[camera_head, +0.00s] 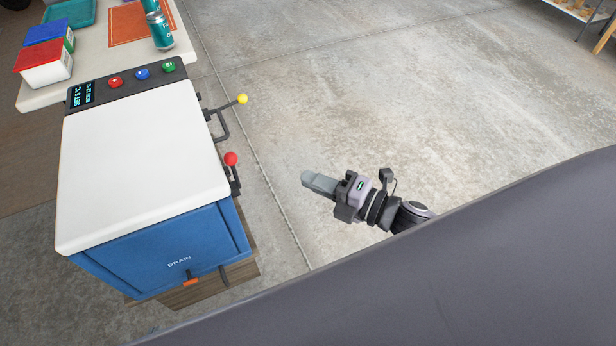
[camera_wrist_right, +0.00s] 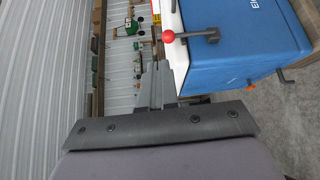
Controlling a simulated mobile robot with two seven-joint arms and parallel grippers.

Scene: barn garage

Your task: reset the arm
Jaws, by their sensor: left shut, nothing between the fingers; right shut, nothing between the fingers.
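My right gripper (camera_head: 306,180) hangs over the bare floor, right of a blue and white machine (camera_head: 140,165) and apart from it. It is shut and empty, pointing left toward the machine. Its closed fingers (camera_wrist_right: 158,85) also show in the right wrist view. There the machine's red-knobbed lever (camera_wrist_right: 185,36) is beyond the fingers, to the right. My left gripper is in neither view.
The machine has a yellow-knobbed lever (camera_head: 242,99) on its right side, and red, blue and green buttons at its far end. A pale table (camera_head: 105,75) behind holds boxes (camera_head: 45,62) and a teal can (camera_head: 160,32). Open concrete floor (camera_head: 400,90) lies right.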

